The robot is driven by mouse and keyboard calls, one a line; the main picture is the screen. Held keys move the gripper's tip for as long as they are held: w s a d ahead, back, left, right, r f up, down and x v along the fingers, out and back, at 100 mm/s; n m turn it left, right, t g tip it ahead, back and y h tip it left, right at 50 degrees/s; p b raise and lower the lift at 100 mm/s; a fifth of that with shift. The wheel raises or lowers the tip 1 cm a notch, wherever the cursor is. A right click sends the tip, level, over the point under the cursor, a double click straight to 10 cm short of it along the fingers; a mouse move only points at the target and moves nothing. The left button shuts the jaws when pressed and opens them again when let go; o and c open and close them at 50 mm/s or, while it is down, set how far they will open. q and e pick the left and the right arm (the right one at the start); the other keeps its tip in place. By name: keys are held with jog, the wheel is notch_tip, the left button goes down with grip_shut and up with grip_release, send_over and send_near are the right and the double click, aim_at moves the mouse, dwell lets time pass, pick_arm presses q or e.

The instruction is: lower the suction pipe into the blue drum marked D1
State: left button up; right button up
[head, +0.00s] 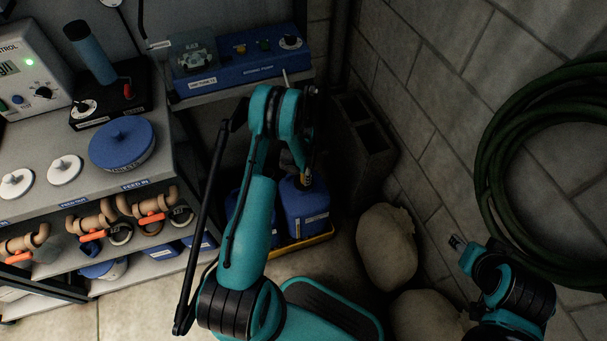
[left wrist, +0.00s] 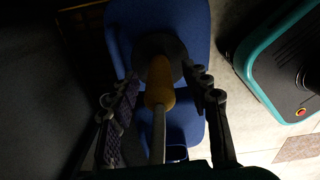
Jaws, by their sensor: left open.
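A blue drum (head: 308,208) stands on the floor below the shelf end; its white label is too small to read. In the left wrist view the drum (left wrist: 191,30) has a dark round opening. The suction pipe, a pale rod with an orange-yellow collar (left wrist: 159,82), stands at that opening, its lower end hidden there. My left gripper (head: 307,177) is over the drum; in the left wrist view its fingers (left wrist: 163,90) are apart, one each side of the pipe, with gaps visible. My right gripper (head: 458,242) is at the lower right, small and far from the drum.
A yellow tray (head: 312,241) lies under the drum, with another blue drum (head: 235,203) partly behind my arm. Tan sacks (head: 387,246) and grey blocks (head: 361,140) stand to the right. A shelf unit (head: 80,180) is left; a green hose (head: 490,160) hangs on the wall.

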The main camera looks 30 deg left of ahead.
pick_arm(q)
notch_tip(320, 180, up, 12)
jog(key=shift+f, duration=0.1)
dwell(0.8)
jog(key=shift+d+r, duration=0.1)
jog(key=shift+r, duration=0.25)
jog(key=s+d+r+m+t, duration=0.1)
jog(key=s+d+r+m, duration=0.15)
jog(key=r+m, duration=0.35)
jog(key=s+d+r+m+t, duration=0.1)
jog(key=d+r+m, duration=0.2)
jog(key=r, duration=0.4)
jog(key=s+d+r+m+t, duration=0.1)
jog(key=s+d+r+m, duration=0.15)
jog(key=r+m, duration=0.35)
jog(key=s+d+r+m+t, duration=0.2)
jog(key=s+d+r+m, duration=0.1)
jog(key=s+m, duration=0.3)
jog(key=s+d+r+m+t, duration=0.2)
jog(key=s+d+r+m, duration=0.1)
jog(key=s+m, duration=0.3)
jog(key=shift+s+d+r+m, duration=0.25)
jog(key=shift+s+d+m, duration=0.15)
jog(key=shift+d+m, duration=0.4)
